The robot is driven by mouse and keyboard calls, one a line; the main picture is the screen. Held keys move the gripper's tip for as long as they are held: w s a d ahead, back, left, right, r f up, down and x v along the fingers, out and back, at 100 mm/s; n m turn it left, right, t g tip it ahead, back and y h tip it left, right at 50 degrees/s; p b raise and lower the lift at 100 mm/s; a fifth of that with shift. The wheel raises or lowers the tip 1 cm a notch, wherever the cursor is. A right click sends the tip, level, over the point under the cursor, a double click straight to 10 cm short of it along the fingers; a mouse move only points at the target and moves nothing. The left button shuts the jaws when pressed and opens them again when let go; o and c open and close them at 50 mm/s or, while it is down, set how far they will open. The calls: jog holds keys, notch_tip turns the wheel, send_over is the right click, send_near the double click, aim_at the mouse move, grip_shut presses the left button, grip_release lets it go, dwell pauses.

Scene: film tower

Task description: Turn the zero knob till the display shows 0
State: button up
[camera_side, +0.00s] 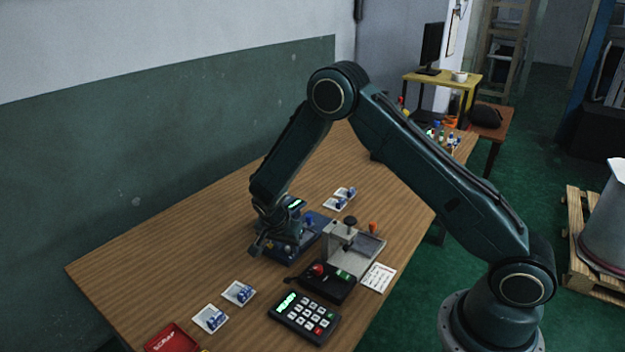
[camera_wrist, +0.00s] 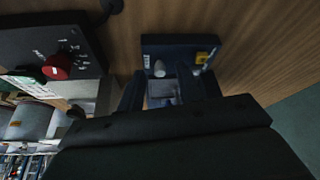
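A dark blue instrument (camera_side: 312,229) stands on the table below my gripper, with a small lit green display (camera_side: 295,203) whose digits are too small to read. The front of the blue instrument (camera_wrist: 178,43) also shows in the wrist view. A small pale grey knob (camera_wrist: 159,69) stands on it beside a white label that I cannot read clearly; I cannot tell for sure that it is the zero knob. My gripper (camera_side: 262,240) is over the instrument's left part. In the wrist view my gripper's dark fingers (camera_wrist: 166,88) are apart, with nothing visibly held. Contact with the knob cannot be told.
A grey fixture (camera_side: 352,248) with a black knob stands right of the instrument. A black box with a red knob (camera_side: 318,269) and a keypad (camera_side: 304,316) are in front. White trays (camera_side: 210,318) with blue parts and a red scrap bin (camera_side: 172,340) lie front left.

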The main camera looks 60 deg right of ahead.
grip_shut()
jog(key=shift+n, duration=0.3)
jog(key=n, duration=0.2)
jog(key=n+t, duration=0.1)
jog(key=n, duration=0.1)
jog(key=shift+s+d+t+y, duration=0.1)
jog(key=shift+s+t+y, duration=0.1)
jog(key=shift+t+y, duration=0.15)
jog(key=n, duration=0.2)
jog(key=n+t+y, duration=0.1)
jog(key=n, duration=0.1)
jog(key=shift+s+d+n+y, duration=0.15)
jog(key=shift+n+y, duration=0.1)
jog(key=shift+n, duration=0.15)
grip_release()
